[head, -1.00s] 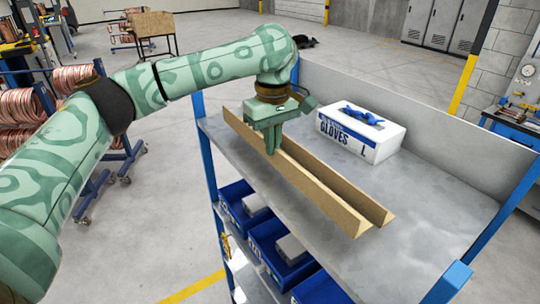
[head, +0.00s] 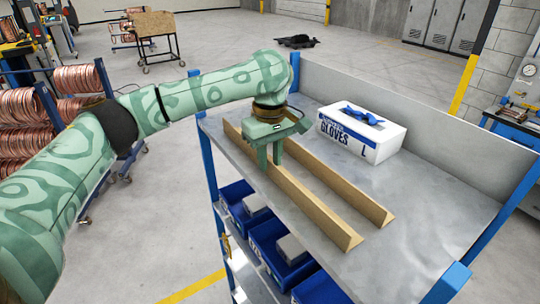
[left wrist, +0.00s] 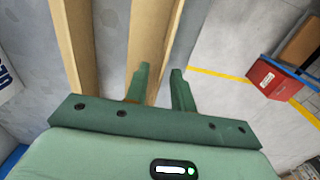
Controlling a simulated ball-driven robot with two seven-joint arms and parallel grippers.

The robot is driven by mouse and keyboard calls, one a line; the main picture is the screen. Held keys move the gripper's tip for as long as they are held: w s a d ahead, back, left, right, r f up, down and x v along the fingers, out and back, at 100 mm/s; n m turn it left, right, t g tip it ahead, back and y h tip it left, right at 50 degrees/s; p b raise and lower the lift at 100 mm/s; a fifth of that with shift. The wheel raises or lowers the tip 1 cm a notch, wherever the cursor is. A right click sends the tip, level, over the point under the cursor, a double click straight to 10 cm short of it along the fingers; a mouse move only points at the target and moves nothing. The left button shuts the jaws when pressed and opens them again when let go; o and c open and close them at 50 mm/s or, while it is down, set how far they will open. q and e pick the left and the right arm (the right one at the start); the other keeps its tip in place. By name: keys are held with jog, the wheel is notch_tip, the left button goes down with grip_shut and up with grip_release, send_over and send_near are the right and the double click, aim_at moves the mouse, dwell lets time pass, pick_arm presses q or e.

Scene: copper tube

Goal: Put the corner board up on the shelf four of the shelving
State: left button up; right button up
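Two long tan corner boards lie on the grey top shelf (head: 440,205) of the blue shelving. The near board (head: 312,207) lies along the front edge; it also shows in the left wrist view (left wrist: 150,35). The far board (head: 345,185) lies roughly parallel, with a strip of shelf between them; it is at the left of the wrist view (left wrist: 75,45). My left gripper (head: 270,163) is above the near board's far half, pointing down. Its fingers (left wrist: 160,72) are spread, with a gap between them, around the board's edge. My right gripper is out of view.
A white gloves box (head: 360,138) with a blue glove on top stands behind the boards. Blue bins (head: 270,245) sit on the level below. The shelf's right part is bare. Copper coils (head: 80,110) stand on a rack at left.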

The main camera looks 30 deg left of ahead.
aim_at(270, 161)
pick_arm(q)
notch_tip(270, 161, up, 12)
jog(key=shift+r, duration=0.15)
jog(key=shift+d, duration=0.1)
dwell(0.4)
